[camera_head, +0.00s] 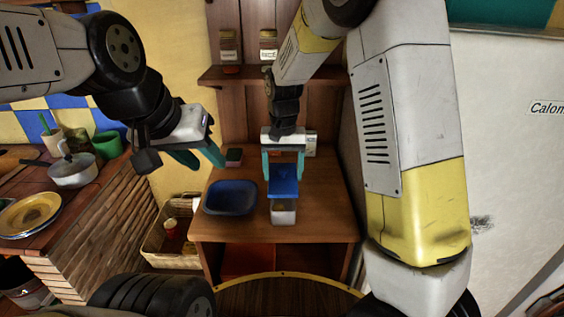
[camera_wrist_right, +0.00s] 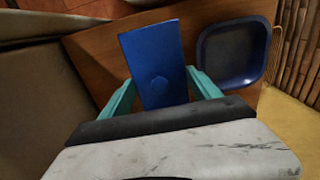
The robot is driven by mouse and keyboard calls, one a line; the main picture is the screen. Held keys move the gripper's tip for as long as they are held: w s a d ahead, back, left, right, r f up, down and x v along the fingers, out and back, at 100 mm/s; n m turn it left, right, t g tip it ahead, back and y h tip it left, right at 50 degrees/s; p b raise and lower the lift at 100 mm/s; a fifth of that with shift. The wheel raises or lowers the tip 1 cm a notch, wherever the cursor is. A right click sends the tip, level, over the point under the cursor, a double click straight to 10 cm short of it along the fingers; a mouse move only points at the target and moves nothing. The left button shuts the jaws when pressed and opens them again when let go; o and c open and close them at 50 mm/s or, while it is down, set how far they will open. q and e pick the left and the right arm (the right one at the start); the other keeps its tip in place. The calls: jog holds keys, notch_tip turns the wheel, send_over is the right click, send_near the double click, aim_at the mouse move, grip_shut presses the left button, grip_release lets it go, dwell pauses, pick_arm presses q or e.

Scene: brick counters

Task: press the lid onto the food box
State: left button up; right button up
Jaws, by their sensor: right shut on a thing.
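The blue lid (camera_head: 283,181) is between the teal fingers of my right gripper (camera_head: 283,172), which is shut on it. In the right wrist view the lid (camera_wrist_right: 152,55) stretches out past the fingertips of the gripper (camera_wrist_right: 160,80). The food box (camera_head: 284,215) is small and pale with something brownish inside, and stands on the wooden table below the lid. The lid hides its back part; I cannot tell whether the two touch. In the wrist view the box is hidden. My left gripper (camera_head: 208,164) is open and empty, in the air left of the table.
A dark blue tray (camera_head: 231,209) sits on the wooden table (camera_head: 325,215), left of the box; it also shows in the wrist view (camera_wrist_right: 262,50). The table is clear right of the box.

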jog(key=shift+f, duration=2.45)
jog(key=shift+f, duration=0.15)
dwell(0.4)
jog(key=o, duration=1.4)
jog(key=shift+o, duration=0.3)
jog(key=shift+r, duration=3.55)
jog(key=shift+c, duration=0.2)
grip_shut()
